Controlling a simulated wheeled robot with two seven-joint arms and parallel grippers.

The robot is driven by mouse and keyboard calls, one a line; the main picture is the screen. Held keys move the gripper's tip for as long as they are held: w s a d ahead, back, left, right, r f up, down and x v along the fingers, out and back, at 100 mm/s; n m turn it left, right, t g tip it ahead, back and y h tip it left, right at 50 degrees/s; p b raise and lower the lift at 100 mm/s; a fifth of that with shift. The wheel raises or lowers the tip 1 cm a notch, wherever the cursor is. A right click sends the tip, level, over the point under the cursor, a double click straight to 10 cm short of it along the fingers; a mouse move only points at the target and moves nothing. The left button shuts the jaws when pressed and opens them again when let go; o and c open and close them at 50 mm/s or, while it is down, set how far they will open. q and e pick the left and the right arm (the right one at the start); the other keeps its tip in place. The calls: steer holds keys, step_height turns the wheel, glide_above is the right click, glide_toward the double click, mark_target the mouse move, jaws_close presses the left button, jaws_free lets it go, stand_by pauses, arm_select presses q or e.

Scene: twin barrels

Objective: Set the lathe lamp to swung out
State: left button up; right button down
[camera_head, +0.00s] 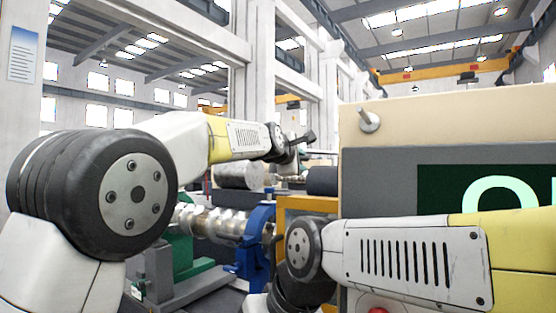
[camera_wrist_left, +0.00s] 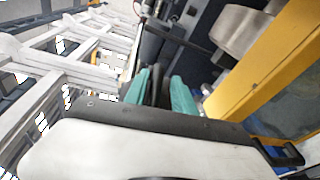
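I cannot pick out the lathe lamp for certain in either view. My left arm comes in from the left in the head view, and its dark left gripper (camera_head: 297,143) is near the middle, in front of a white column. It is small and seen edge-on, so its opening is unclear. In the left wrist view, two teal shapes stand beyond the pale housing with a dark rod between them; I cannot tell whether they are fingers or machine parts. My right arm crosses the lower right of the head view; its gripper is out of view.
A large cream-framed panel (camera_head: 352,150) with a dark green screen (camera_head: 437,190) and a metal knob (camera_head: 369,121) fills the right side. Metal rollers (camera_head: 212,223), a blue stand (camera_head: 260,222) and green machinery (camera_head: 182,253) lie below my left forearm. A yellow frame (camera_wrist_left: 268,72) shows in the left wrist view.

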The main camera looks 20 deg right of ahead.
arm_select(q)
steer(key=shift+r, duration=0.1)
steer(key=shift+s+a+r, duration=0.15)
steer(key=shift+s+a, duration=0.1)
steer(key=shift+s, duration=0.05)
steer(key=f+v, duration=0.1)
steer(key=v, duration=0.5)
steer(key=shift+s+a+r, duration=0.3)
steer(key=shift+a+r, duration=0.1)
